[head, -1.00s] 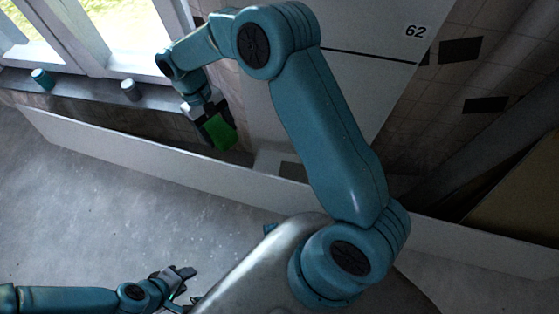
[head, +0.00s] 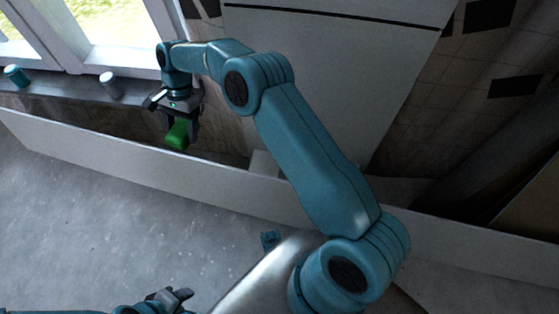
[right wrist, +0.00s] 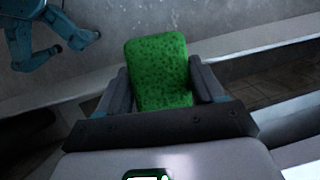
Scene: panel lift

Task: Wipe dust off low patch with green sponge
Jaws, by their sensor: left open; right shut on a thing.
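The green sponge (head: 177,136) is held between the fingers of my right gripper (head: 180,124), in front of the tiled wall below the window. In the right wrist view the speckled green sponge (right wrist: 160,70) stands out between the two dark fingers of the right gripper (right wrist: 162,86). My right gripper is shut on it. In the head view the sponge hangs below the gripper, near the top of the white board; contact with the wall cannot be told. My left gripper (head: 176,296) is open and empty over the grey floor at the bottom. I cannot make out a dust patch.
A long low white board (head: 90,156) runs along the wall's foot. The window sill (head: 70,90) holds a teal cup (head: 16,76) and a grey cup (head: 111,84). A tall white panel (head: 330,70) stands behind my right arm. The grey floor (head: 110,220) is clear.

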